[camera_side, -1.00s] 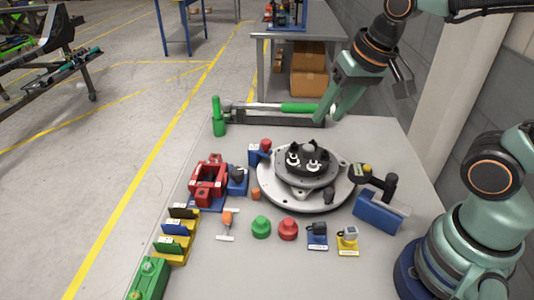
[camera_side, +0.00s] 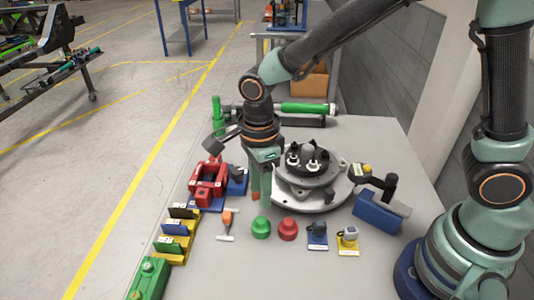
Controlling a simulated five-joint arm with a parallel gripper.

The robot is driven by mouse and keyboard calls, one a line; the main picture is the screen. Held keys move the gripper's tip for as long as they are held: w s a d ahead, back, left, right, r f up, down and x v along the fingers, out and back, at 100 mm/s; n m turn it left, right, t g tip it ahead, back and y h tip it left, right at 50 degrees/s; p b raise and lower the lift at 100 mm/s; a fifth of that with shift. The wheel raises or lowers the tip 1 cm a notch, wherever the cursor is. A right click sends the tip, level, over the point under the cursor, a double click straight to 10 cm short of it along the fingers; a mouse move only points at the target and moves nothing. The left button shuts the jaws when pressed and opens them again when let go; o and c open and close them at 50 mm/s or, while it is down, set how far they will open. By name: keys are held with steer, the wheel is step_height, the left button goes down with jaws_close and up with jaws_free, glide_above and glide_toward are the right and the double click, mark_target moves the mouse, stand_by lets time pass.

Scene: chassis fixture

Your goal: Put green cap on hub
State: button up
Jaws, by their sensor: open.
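The green cap (camera_side: 261,228) stands on the grey table in front of the round fixture, just left of a red cap (camera_side: 288,229). The hub (camera_side: 309,151) is the dark centre on top of the round grey chassis fixture (camera_side: 327,197), with black posts and pale fittings around it. My gripper (camera_side: 261,198) points down at the fixture's left edge, just behind the green cap and apart from it. Its fingers look open and empty. The wrist hides the fixture's left side.
A red clamp block (camera_side: 208,185) stands to the left. Coloured holders (camera_side: 172,238) and a green box (camera_side: 149,279) line the left edge. Two small tools (camera_side: 347,239) lie right of the caps, and a blue block (camera_side: 378,213) stands further right. The front table is clear.

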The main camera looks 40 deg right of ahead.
mark_target(261, 220)
steer(key=shift+f, duration=4)
jaws_close()
steer(key=shift+r, duration=0.2)
steer(key=shift+r, duration=0.85)
steer(key=shift+r, duration=0.1)
steer(key=shift+r, duration=1.4)
